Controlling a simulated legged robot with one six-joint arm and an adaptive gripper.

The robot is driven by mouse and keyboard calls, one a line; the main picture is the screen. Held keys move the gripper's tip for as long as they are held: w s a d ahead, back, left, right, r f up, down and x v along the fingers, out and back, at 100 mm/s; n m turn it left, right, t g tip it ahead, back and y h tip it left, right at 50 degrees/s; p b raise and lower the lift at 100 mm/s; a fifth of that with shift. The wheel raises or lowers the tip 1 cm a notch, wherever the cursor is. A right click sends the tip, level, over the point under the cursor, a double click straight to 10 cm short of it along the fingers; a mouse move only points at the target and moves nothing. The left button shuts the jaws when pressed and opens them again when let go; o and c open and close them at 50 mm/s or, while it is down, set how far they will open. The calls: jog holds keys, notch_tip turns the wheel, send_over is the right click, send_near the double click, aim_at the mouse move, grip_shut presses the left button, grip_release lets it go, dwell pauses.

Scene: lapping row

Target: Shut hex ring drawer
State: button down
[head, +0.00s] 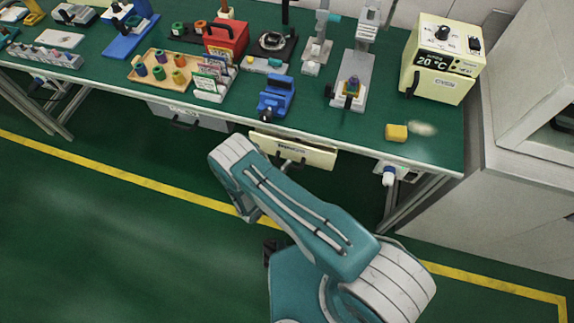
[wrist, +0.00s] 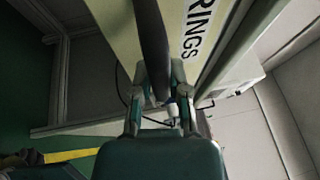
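The hex ring drawer's cream front (head: 318,158) hangs under the bench's front edge in the head view. Its label is partly readable as "RINGS" in the wrist view, where the cream front (wrist: 115,35) lies close. No drawer inside shows, so how far it stands out cannot be told. A dark bar handle (wrist: 152,35) runs down between the fingers of my gripper (wrist: 159,80). The fingers appear closed on both sides of the bar. In the head view my arm hides most of my gripper, which is at the middle of the drawer front.
A grey drawer (head: 190,116) hangs further left under the green bench top (head: 310,115). Bench legs stand at both ends. A blue device (head: 276,96) and a yellow block (head: 396,132) sit near the front edge. A pale cabinet (head: 500,210) stands right. The floor in front is clear.

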aim_at(291, 155)
jog(key=shift+d+f, duration=0.1)
jog(key=w, duration=0.2)
jog(key=w+d, duration=0.1)
jog(key=w, duration=0.1)
jog(key=shift+d, duration=0.2)
jog(key=c, duration=0.9)
grip_release()
jog(key=o, duration=0.3)
jog(key=shift+w+d, duration=0.1)
jog(key=shift+w, duration=0.05)
jog(key=v, duration=1.2)
